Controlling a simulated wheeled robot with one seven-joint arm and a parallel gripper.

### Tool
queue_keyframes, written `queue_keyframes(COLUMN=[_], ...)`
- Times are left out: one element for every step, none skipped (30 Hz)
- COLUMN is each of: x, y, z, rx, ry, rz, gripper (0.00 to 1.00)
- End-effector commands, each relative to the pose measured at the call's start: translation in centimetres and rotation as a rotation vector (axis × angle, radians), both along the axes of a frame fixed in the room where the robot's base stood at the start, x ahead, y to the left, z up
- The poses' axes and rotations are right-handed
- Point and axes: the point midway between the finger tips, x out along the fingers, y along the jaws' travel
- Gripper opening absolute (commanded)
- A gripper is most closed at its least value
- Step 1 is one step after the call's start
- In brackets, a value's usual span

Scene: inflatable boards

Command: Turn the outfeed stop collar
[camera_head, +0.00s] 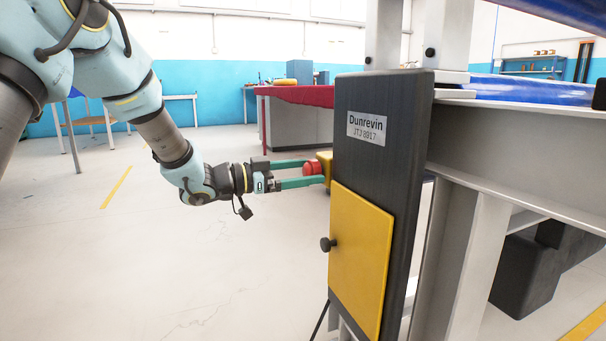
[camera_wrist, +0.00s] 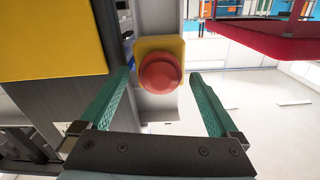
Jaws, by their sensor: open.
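A round red stop knob (camera_head: 312,167) sits on a small yellow box (camera_head: 325,160) at the left side of the dark machine panel. In the wrist view the red knob (camera_wrist: 160,73) faces me, with its yellow box (camera_wrist: 147,46) behind it on a grey post. I cannot make out a separate collar. My gripper (camera_head: 308,173) reaches in from the left with its two green fingers open. In the wrist view my gripper (camera_wrist: 160,75) has one finger on each side of the knob, with a visible gap at both sides. Nothing is held.
A grey machine frame (camera_head: 510,150) stands to the right. A red-topped table (camera_head: 295,95) is behind.

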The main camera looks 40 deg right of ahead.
Motion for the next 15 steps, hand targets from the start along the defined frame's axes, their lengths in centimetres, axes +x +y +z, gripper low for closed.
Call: queue_keyframes(x=[0.0,0.01,0.01,0.01,0.02,0.02,0.03,0.03,0.02,0.03,0.03,0.03,0.02,0.02,0.02], y=[0.01,0.02,0.02,0.03,0.02,0.04,0.03,0.03,0.04,0.04,0.04,0.04,0.05,0.05,0.05], z=[0.0,0.0,0.0,0.0,0.0,-0.01,-0.01,-0.01,-0.01,-0.01,-0.01,-0.01,-0.01,-0.02,-0.02], rx=[0.0,0.0,0.0,0.0,0.0,0.0,0.0,0.0,0.0,0.0,0.0,0.0,0.0,0.0,0.0], ry=[0.0,0.0,0.0,0.0,0.0,0.0,0.0,0.0,0.0,0.0,0.0,0.0,0.0,0.0,0.0], rz=[0.0,0.0,0.0,0.0,0.0,0.0,0.0,0.0,0.0,0.0,0.0,0.0,0.0,0.0,0.0], gripper=[0.97,0.97,0.93,0.9,0.87,0.82,0.79,0.75,0.71,0.68,0.64,0.6,0.56,0.53,0.48])
